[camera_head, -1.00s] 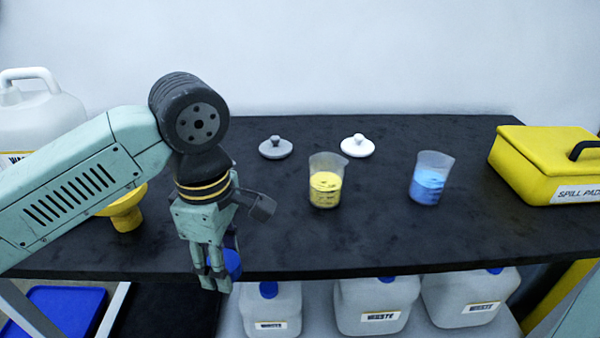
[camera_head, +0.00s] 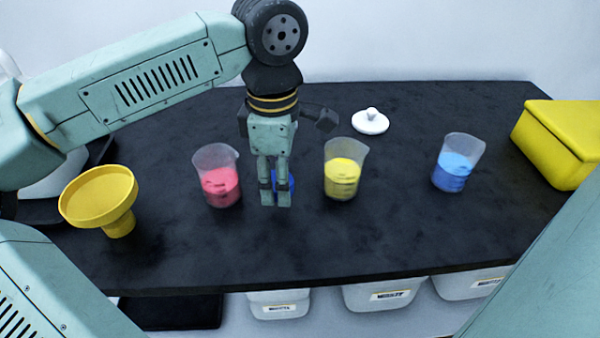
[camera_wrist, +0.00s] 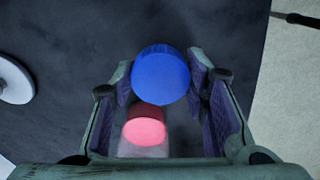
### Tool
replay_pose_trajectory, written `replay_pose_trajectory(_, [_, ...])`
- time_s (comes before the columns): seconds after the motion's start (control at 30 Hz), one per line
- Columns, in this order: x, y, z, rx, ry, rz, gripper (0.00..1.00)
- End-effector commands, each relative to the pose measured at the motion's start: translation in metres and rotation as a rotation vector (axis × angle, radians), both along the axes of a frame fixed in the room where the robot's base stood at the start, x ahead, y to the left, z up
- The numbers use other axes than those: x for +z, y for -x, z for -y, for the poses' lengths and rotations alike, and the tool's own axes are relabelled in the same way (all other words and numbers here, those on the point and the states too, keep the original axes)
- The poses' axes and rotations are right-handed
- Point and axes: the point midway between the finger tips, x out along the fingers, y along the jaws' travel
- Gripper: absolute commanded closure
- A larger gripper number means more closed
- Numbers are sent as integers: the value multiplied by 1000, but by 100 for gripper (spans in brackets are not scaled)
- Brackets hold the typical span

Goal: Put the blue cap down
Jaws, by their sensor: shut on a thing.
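The blue cap (camera_wrist: 161,74) is between the fingers of my gripper (camera_wrist: 163,95) in the wrist view. In the head view my gripper (camera_head: 275,200) points down over the black bench, between the beaker of red liquid (camera_head: 219,185) and the beaker of yellow liquid (camera_head: 342,178). It is shut on the blue cap, which shows partly behind the fingers (camera_head: 283,181). I cannot tell how high the cap is above the bench. The red beaker also shows beyond the cap in the wrist view (camera_wrist: 146,130).
A yellow funnel (camera_head: 99,196) stands at the bench's left. A white lid (camera_head: 370,121) lies at the back. A beaker of blue liquid (camera_head: 457,165) and a yellow box (camera_head: 560,140) are on the right. The front middle of the bench (camera_head: 300,245) is clear. Waste containers (camera_head: 385,293) stand below.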

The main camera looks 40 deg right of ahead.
Motion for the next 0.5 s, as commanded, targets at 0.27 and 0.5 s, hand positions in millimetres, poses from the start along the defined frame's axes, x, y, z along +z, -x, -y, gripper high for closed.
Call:
replay_pose_trajectory(0.27, [-4, -8, 44, 0, 0, -1, 88])
replay_pose_trajectory(0.5, [-23, -8, 46, 0, -1, -4, 88])
